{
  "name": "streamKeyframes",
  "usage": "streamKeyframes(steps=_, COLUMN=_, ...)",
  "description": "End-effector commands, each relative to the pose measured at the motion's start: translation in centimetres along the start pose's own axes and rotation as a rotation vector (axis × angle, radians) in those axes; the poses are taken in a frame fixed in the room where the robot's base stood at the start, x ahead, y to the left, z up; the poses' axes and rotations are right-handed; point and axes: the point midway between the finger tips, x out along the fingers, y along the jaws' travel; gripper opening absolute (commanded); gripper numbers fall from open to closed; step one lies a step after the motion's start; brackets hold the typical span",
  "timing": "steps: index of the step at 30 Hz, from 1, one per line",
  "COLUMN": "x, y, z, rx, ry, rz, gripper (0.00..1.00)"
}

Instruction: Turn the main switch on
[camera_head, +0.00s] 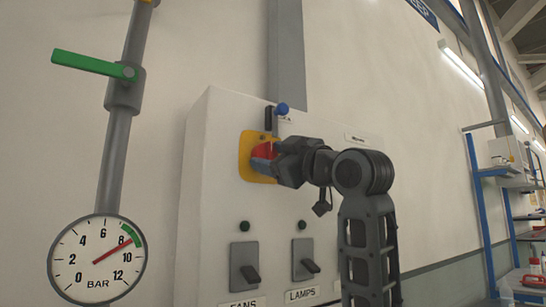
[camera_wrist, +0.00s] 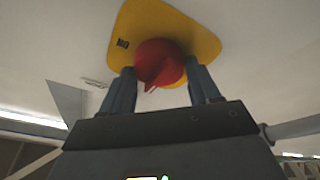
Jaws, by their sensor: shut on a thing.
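The main switch is a red knob (camera_head: 264,151) on a yellow plate (camera_head: 246,147) on the front of a white cabinet (camera_head: 215,205). My gripper (camera_head: 262,163) reaches it from the right and is shut on the red knob. In the wrist view the red knob (camera_wrist: 158,62) sits between the two blue-grey fingers of my gripper (camera_wrist: 163,82), one on each side. The yellow plate (camera_wrist: 190,28) behind it carries a dark "ON" mark, seen upside down, near its left edge. My gripper and wrist hide part of the knob and plate in the head view.
Below are two switches, labelled FANS (camera_head: 244,265) and LAMPS (camera_head: 303,258). A blue-tipped lever (camera_head: 282,109) stands above the plate. Left of the cabinet are a pipe with a green handle (camera_head: 90,64) and a BAR gauge (camera_head: 97,262). Blue-framed shelving (camera_head: 478,200) stands far right.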

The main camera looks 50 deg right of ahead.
Motion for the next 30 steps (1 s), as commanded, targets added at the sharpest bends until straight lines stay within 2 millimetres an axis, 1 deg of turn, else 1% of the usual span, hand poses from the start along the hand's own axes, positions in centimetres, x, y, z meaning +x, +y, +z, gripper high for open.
streamKeyframes(steps=1, x=-0.01, y=0.0, z=0.0, rx=0.0, ry=0.0, rz=0.0, gripper=0.37)
streamKeyframes(steps=3, x=-0.01, y=0.0, z=0.0, rx=0.0, ry=0.0, rz=0.0, gripper=0.31)
streamKeyframes(steps=10, x=-0.01, y=-0.05, z=-0.02, rx=0.016, ry=-0.001, rz=0.004, gripper=0.31)
streamKeyframes(steps=14, x=0.0, y=-0.09, z=-0.05, rx=0.056, ry=-0.005, rz=0.017, gripper=0.31)
streamKeyframes(steps=20, x=0.03, y=-0.19, z=-0.15, rx=0.175, ry=-0.017, rz=0.055, gripper=0.31)
streamKeyframes(steps=30, x=0.05, y=-0.3, z=-0.34, rx=0.474, ry=-0.047, rz=0.151, gripper=0.31)
